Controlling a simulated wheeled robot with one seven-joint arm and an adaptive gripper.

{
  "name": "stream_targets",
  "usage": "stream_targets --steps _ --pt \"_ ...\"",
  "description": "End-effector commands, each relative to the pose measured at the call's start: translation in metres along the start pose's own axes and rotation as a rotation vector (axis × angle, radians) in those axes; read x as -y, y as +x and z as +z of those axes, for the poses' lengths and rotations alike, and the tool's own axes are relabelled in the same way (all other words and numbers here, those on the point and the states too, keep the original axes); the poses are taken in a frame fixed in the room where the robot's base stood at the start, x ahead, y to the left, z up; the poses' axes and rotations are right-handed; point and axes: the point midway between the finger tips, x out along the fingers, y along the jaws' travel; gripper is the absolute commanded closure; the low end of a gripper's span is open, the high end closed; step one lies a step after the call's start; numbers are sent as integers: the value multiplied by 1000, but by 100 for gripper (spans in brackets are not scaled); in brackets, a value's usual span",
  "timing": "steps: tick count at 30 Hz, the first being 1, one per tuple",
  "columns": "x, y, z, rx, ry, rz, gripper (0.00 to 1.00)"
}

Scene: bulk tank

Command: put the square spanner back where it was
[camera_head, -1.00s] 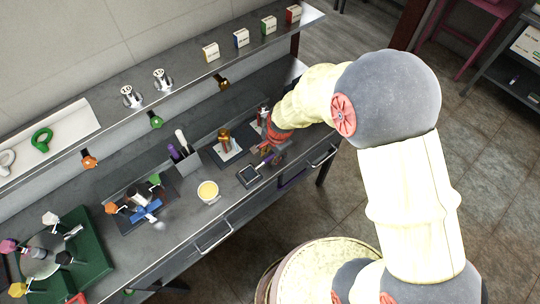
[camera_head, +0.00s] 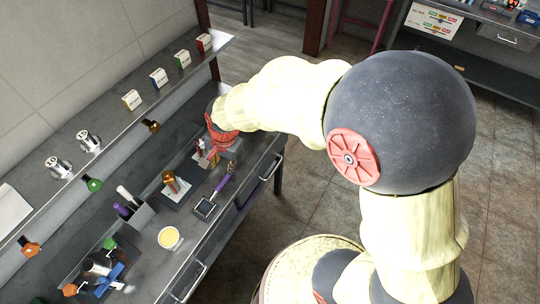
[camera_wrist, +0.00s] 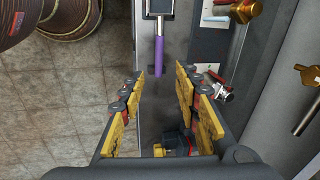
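I cannot pick out the square spanner with certainty. A tool with a purple handle and a square, framed head (camera_head: 205,208) lies near the bench's front edge; in the wrist view its handle (camera_wrist: 159,52) points toward my gripper. My gripper (camera_wrist: 161,74) is open, with its yellow-padded fingers apart and nothing visible between their tips. The handle's end is just beyond the fingertips in the picture. A silver fitting (camera_wrist: 222,92) is to the right of the right finger. In the head view my arm mostly hides the gripper, over the bench's far end.
A brass-coloured fitting (camera_head: 171,182) stands on a dark mat. A cup of yellow contents (camera_head: 169,238) and a holder (camera_head: 137,216) are nearer. A shelf (camera_head: 110,112) with small boxes runs behind. Open floor lies right of the bench.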

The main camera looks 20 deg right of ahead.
Motion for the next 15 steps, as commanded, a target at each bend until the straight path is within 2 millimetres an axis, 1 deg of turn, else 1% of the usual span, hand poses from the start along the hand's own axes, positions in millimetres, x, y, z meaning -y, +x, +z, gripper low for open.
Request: stream_targets --steps 1,2,3,4,5,6,8,9,12,15 --pt "-2 -31 -7 -22 -57 -27 68" --pt "-7 -49 -9 -34 -102 -38 68" --pt "-14 -75 -12 -56 -170 -53 68" --pt "-22 -95 -14 -73 -226 -62 68" --pt "-31 -115 -15 -93 -283 -69 68" --pt "-44 -139 -14 -119 -360 -77 68" --pt "-65 -171 -13 -162 -473 -82 68" --pt "-80 -189 -10 -189 -542 -82 68" --pt "-113 -222 -2 -252 -696 -71 68" --pt "-139 -241 6 -296 -807 -53 68"
